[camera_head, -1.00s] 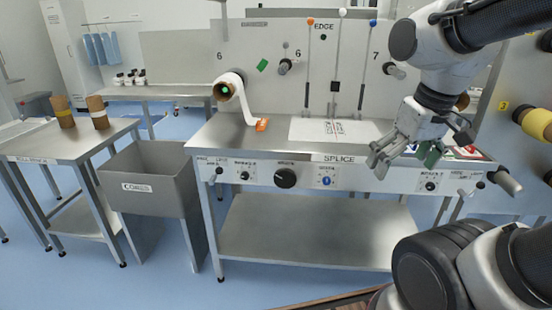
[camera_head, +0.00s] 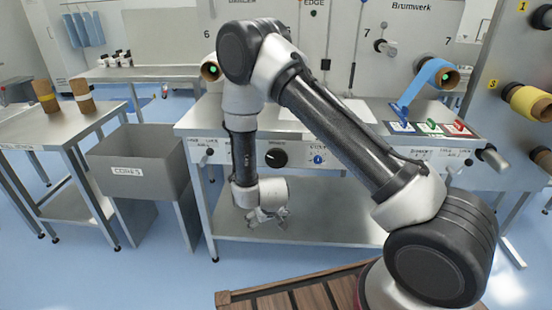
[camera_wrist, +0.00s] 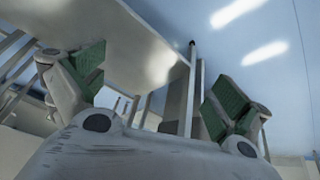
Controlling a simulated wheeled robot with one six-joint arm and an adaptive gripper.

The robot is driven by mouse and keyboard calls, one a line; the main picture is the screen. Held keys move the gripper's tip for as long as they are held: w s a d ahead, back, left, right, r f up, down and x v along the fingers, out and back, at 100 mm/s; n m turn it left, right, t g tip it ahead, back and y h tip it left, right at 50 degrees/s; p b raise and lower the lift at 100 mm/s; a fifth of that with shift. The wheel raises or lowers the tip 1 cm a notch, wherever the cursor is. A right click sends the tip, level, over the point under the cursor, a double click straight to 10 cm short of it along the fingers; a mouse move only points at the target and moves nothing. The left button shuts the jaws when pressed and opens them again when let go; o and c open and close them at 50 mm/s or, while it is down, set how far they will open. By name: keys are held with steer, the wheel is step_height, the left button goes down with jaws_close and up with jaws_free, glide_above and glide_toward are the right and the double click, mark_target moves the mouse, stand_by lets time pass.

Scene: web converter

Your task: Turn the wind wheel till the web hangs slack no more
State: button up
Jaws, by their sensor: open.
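A black round knob (camera_head: 276,157) is on the front panel of the splice bench, perhaps the wind wheel; its label is too small to read. A blue web (camera_head: 420,82) runs from a roll down to the right of the bench top. The white roll (camera_head: 210,70) at the left is partly covered by my arm, and its web is hidden. My gripper (camera_head: 270,216) hangs low in front of the bench, below the knob and apart from it. In the wrist view its green-padded fingers (camera_wrist: 155,86) are spread, with nothing between them.
The bench's lower shelf (camera_head: 320,225) is behind my gripper. A grey cores bin (camera_head: 140,165) and a side table (camera_head: 50,138) with two cardboard cores stand left. A wooden slatted platform (camera_head: 300,296) lies low in front. A rack with a yellow roll (camera_head: 530,103) stands right.

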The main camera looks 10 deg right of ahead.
steer(key=w+d+f+t+h, duration=0.1)
steer(key=w+d+f+t, duration=0.1)
steer(key=w+t, duration=0.1)
steer(key=t+h, duration=0.5)
steer(key=t, duration=0.4)
glide_toward(276, 159)
steer(key=x, duration=1.1)
steer(key=shift+w+f, duration=0.1)
steer(key=shift+w, duration=0.15)
steer(key=c, duration=1)
